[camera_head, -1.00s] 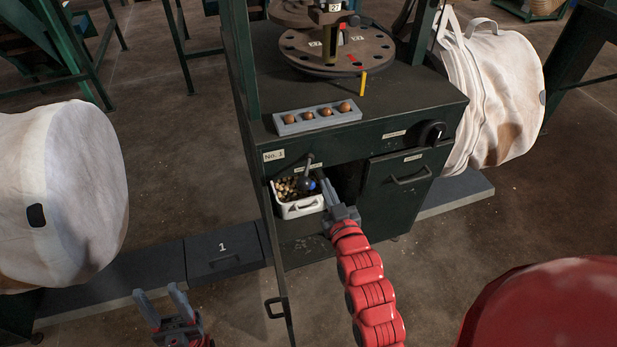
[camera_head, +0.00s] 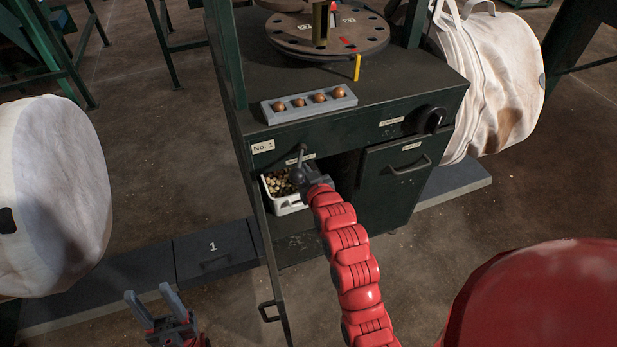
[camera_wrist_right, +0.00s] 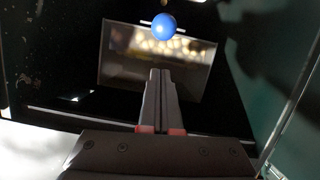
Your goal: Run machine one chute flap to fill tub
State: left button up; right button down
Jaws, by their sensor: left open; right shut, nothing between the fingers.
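The machine's chute lever (camera_head: 303,154) hangs on the front of the No. 1 cabinet, above the tub. Its blue ball knob (camera_wrist_right: 164,26) shows in the right wrist view, just beyond my fingertips; my gripper hides it in the head view. The white tub (camera_head: 292,209) sits in the cabinet's open bay with many small pale and brown pieces in it. My right gripper (camera_head: 312,178) is shut and empty, in front of the lever and tub; its closed fingers also show in the wrist view (camera_wrist_right: 160,75). My left gripper (camera_head: 153,302) is open, low at the left, far from the tub.
A grey tray (camera_head: 309,105) with several brown balls lies on the cabinet top, near a round drilled plate (camera_head: 325,38). A closed drawer front (camera_head: 405,165) and a black dial (camera_head: 432,120) are to the right. White bulk bags (camera_head: 50,190) stand on both sides.

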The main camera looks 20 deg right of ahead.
jog(key=shift+s+d+f, duration=0.1)
jog(key=shift+d+f, duration=0.05)
jog(key=shift+f, duration=1.2)
jog(key=shift+s+f+t, duration=0.25)
jog(key=shift+f+t, duration=0.1)
jog(key=shift+f, duration=0.25)
jog(key=shift+s+f+t, duration=0.25)
jog(key=shift+f+t, duration=0.1)
jog(key=shift+f, duration=0.25)
